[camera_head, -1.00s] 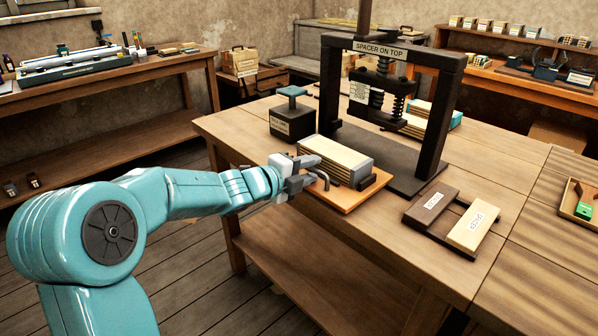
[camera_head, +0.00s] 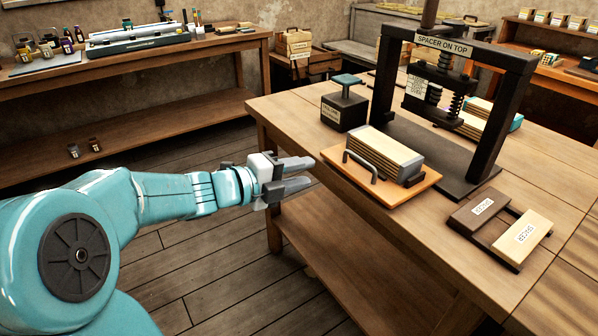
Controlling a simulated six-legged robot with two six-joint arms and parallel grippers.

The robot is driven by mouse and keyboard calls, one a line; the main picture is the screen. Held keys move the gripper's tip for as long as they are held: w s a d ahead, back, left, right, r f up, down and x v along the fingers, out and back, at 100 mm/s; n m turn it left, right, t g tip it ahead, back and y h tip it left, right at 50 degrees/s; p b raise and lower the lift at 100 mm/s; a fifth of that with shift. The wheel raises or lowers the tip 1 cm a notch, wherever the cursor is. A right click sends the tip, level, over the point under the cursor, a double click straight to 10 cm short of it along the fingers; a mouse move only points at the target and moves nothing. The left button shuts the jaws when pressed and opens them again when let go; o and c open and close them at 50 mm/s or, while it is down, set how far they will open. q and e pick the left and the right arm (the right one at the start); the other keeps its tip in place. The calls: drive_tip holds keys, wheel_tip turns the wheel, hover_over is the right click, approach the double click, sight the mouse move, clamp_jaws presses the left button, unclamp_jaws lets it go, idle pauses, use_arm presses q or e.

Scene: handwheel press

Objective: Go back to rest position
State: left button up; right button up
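My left gripper (camera_head: 306,174) is off the table's left edge, over the floor. Its two fingers stand apart with nothing between them. The orange-brown board (camera_head: 420,188) with a dark handle (camera_head: 361,165) lies on the table to the right of the fingertips, apart from them. A stack of pale boards or paper (camera_head: 382,152) with a grey side lies on that board. My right gripper is not in view.
The wooden table (camera_head: 300,118) fills the right side. On it stand the dark press frame (camera_head: 493,125) with a "SPACER ON TOP" sign, a dark block with a teal-topped handle (camera_head: 344,110), and the dark and pale spacer blocks (camera_head: 522,238). Plank floor (camera_head: 190,265) is free below my arm.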

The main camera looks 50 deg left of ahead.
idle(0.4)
use_arm(q)
drive_tip(key=w+d+f+n+g, duration=0.1)
drive_tip(key=w+d+f+n, duration=0.25)
drive_tip(key=f, duration=0.35)
drive_tip(key=w+d+f+n+g+h, duration=0.1)
drive_tip(key=w+d+f+n, duration=0.2)
drive_tip(key=f, duration=0.4)
drive_tip(key=w+d+f+n+g, duration=0.2)
drive_tip(key=d+f+n, duration=0.1)
drive_tip(key=f+n, duration=0.3)
drive_tip(key=s+d+f+n+g+h, duration=0.1)
drive_tip(key=s+d+f+n+g, duration=0.2)
drive_tip(key=d+f, duration=0.7)
drive_tip(key=s+d+f+n+g, duration=0.5)
drive_tip(key=s+d+f+g, duration=0.3)
drive_tip(key=s+d+f, duration=0.45)
drive_tip(key=s+a+r+p, duration=0.1)
drive_tip(key=s+r+p, duration=0.2)
drive_tip(key=r+p, duration=0.9)
drive_tip(key=p, duration=0.2)
drive_tip(key=shift+s+r+h+p, duration=0.3)
drive_tip(key=shift+s+r+h, duration=0.05)
drive_tip(key=shift+r+h, duration=0.05)
